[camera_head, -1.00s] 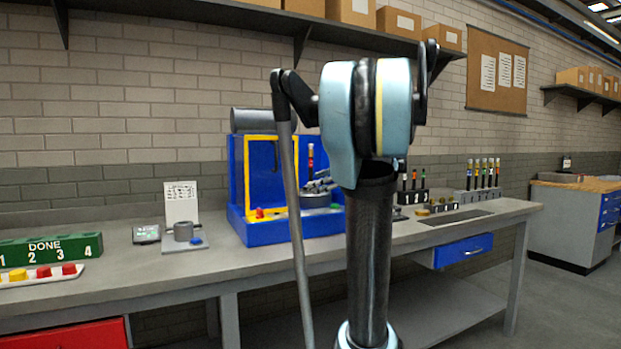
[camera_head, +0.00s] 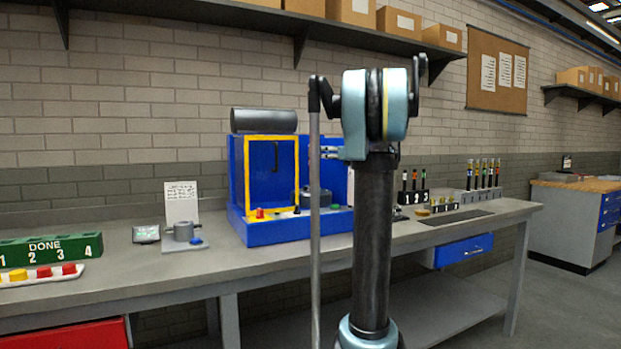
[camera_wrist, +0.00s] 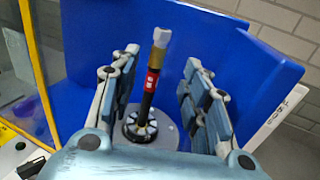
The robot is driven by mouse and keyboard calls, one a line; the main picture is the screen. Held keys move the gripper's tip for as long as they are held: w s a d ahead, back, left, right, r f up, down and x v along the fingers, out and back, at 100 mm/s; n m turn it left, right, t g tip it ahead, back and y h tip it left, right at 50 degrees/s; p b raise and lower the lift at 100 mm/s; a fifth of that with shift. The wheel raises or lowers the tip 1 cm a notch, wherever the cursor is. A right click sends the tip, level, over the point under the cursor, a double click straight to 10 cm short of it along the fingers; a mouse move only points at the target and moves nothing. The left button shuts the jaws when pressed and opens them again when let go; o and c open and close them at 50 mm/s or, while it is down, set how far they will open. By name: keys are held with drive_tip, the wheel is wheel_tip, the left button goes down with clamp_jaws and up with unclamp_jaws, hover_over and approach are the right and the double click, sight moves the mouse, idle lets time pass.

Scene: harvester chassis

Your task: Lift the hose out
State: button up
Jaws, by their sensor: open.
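The hose (camera_wrist: 151,82) stands nearly upright in the wrist view. It is a dark tube with a red band, a brass-coloured collar and a pale tip. Its lower end is at a round grey holder (camera_wrist: 166,136) with dark openings in a ring. My gripper (camera_wrist: 151,72) is open, one finger on each side of the hose, with gaps between the fingers and it. I cannot tell how deep the hose sits in the holder. In the head view, the blue machine (camera_head: 285,233) stands on the bench, and my arm hides the hose.
The machine's blue walls (camera_wrist: 232,75) rise behind and right of the hose. A yellow-framed clear panel (camera_wrist: 35,60) is close on the left. In the head view, a grey cup fixture (camera_head: 183,232) and a green DONE rack (camera_head: 50,248) stand left on the bench.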

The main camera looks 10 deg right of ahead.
sight(311, 157)
drive_tip(key=shift+x, duration=4.5)
drive_tip(key=shift+s+r, duration=0.1)
drive_tip(key=shift+r, duration=0.05)
clamp_jaws()
